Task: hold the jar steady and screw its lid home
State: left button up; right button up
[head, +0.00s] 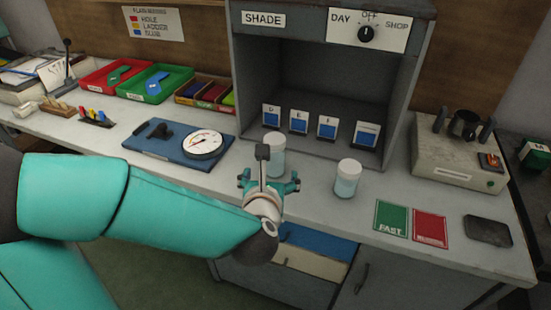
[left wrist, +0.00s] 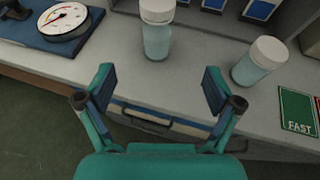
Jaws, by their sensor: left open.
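Two jars with white lids and pale blue-green bodies stand upright on the bench. The left jar (head: 273,160) is partly behind my left gripper in the head view; it also shows in the left wrist view (left wrist: 156,35). The right jar (head: 347,180) stands clear of the gripper, and shows at the right in the left wrist view (left wrist: 256,66). Both lids sit on their jars; I cannot tell how tight they are. My left gripper (head: 268,180) is open and empty, in front of the left jar, its fingers (left wrist: 160,85) apart near the bench's front edge. My right gripper is not in view.
A blue board with a round dial (head: 203,145) lies left of the jars. A grey shade cabinet (head: 393,100) with several small cards stands behind them. Green (head: 391,218) and red (head: 430,226) cards and a dark tray (head: 487,231) lie to the right. Drawers are below the bench edge.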

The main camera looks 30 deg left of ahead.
aim_at(275, 156)
pick_arm(q)
jog(key=p+x, duration=0.1)
jog(key=x, duration=1)
jog(key=shift+w+f, duration=0.1)
jog(key=shift+a, duration=0.1)
jog(key=shift+w+a+f+p, duration=0.1)
jog(key=shift+w+a+p, duration=0.1)
jog(key=shift+w+p, duration=0.15)
jog(key=p+x, duration=0.1)
jog(key=x, duration=0.3)
jog(key=shift+a+f, duration=0.2)
